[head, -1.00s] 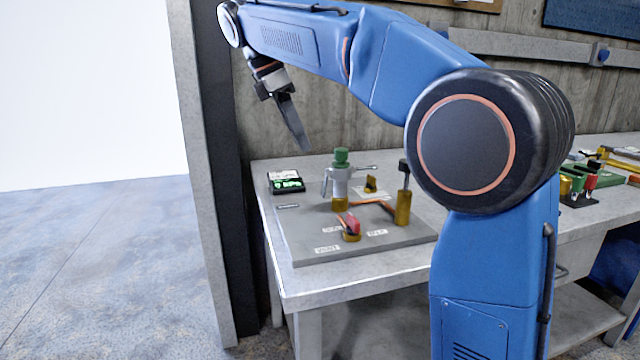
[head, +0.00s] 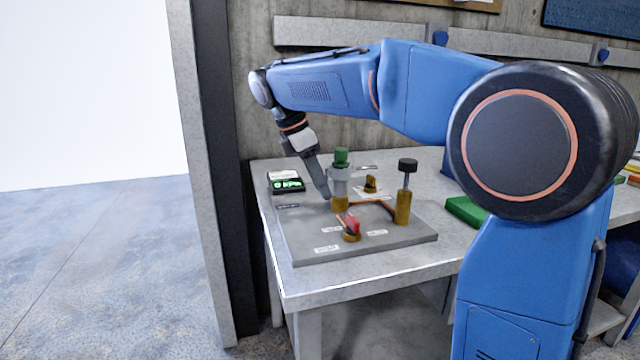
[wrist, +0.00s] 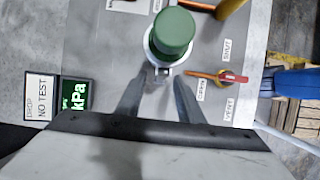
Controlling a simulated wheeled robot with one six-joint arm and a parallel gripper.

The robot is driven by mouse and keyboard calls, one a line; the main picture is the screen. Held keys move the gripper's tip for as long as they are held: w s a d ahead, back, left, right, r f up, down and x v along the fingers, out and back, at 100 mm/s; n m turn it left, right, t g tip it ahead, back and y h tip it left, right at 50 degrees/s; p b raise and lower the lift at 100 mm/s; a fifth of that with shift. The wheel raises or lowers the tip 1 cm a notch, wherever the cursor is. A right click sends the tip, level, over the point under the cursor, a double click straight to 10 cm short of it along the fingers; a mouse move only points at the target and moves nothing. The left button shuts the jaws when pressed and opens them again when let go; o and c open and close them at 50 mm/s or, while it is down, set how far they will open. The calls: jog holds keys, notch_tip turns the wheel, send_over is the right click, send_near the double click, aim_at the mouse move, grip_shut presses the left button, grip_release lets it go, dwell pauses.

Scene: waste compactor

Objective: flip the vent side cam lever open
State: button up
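The coupling is a grey metal collar with a green cap (head: 341,157) on a brass base, upright on the grey plate (head: 390,247). One cam lever (head: 366,167) sticks out to the right of the collar. The other lever, on the left side, is hidden behind my gripper in the head view. In the wrist view a small grey lever part (wrist: 162,72) lies below the green cap (wrist: 174,33), between my fingertips. My gripper (wrist: 161,80) is open around it; contact cannot be told. In the head view my gripper (head: 327,195) is down at the collar's left side.
A red-handled valve (head: 352,225) with labels stands in front of the coupling. A brass post with a black knob (head: 405,190) stands to the right. A black gauge with a green display (head: 287,185) lies at back left. A green block (head: 466,210) lies farther right.

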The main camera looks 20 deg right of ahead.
grip_shut()
jog(key=shift+r, duration=0.1)
jog(key=y, duration=0.3)
jog(key=r+y, duration=0.1)
jog(key=shift+a+y, duration=0.35)
jog(key=shift+y, duration=0.05)
jog(key=shift+a+r+y, duration=0.15)
jog(key=shift+r+y, duration=0.1)
jog(key=shift+y, duration=0.85)
jog(key=shift+a+r+y, duration=0.1)
jog(key=shift+r+y, duration=0.15)
jog(key=shift+y, duration=0.85)
grip_release()
